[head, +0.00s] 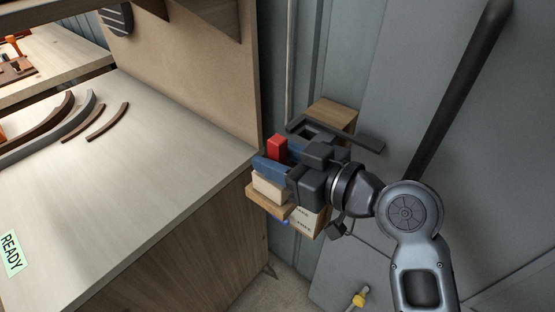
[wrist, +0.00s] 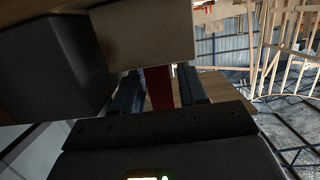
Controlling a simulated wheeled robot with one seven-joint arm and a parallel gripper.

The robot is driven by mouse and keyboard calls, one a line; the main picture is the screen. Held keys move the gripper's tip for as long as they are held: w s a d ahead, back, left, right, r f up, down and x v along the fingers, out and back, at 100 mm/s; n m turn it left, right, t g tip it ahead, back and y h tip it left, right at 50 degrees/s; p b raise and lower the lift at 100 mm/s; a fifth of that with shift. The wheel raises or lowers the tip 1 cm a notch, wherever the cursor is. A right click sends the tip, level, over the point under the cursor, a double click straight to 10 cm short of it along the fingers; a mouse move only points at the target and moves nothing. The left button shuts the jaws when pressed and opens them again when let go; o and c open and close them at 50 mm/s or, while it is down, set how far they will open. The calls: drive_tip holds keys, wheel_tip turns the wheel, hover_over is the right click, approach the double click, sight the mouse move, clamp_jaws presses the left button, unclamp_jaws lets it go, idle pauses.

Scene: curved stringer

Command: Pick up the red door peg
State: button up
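The red door peg (head: 277,147) stands out between the two blue fingers of my gripper (head: 282,162) in the head view, by a small wooden shelf beyond the bench's right edge. In the wrist view the red peg (wrist: 158,88) shows between the two dark blue fingers (wrist: 160,90), with a narrow gap seeming to show on each side. My gripper looks open around the peg. The peg's lower part is hidden by the fingers and gripper body.
A beige block (head: 270,187) and a wooden ledge (head: 266,201) lie close below the fingers. A dark bracket (head: 360,139) and a wooden box (head: 333,113) are behind. The bench (head: 120,190) with curved strips (head: 75,120) is at left. A grey wall panel stands at right.

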clamp_jaws()
